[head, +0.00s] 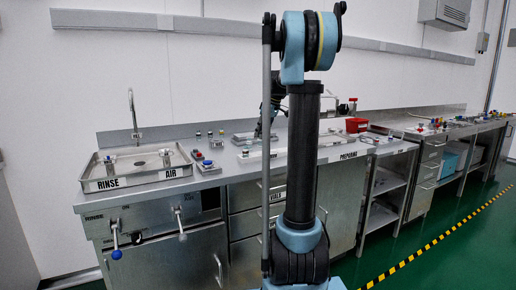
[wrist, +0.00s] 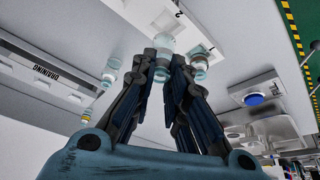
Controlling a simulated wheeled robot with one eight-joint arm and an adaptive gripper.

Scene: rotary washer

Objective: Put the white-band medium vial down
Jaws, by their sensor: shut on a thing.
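In the wrist view my gripper (wrist: 169,68) is shut on a small clear vial (wrist: 163,42), whose pale teal glass shows at and past the fingertips. The fingers cover much of it, so I cannot make out its band clearly. Another clear vial (wrist: 200,62) stands just right of the right finger, close to it. Past the fingertips is a pale holder plate (wrist: 158,12) marked with numbers.
Several vials, one of them clear (wrist: 113,62), stand left of the fingers near the DRAINING strip (wrist: 45,72). A blue button (wrist: 254,98) is at the right. In the head view the sink tray (head: 137,168) is left and a red bin (head: 356,125) right.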

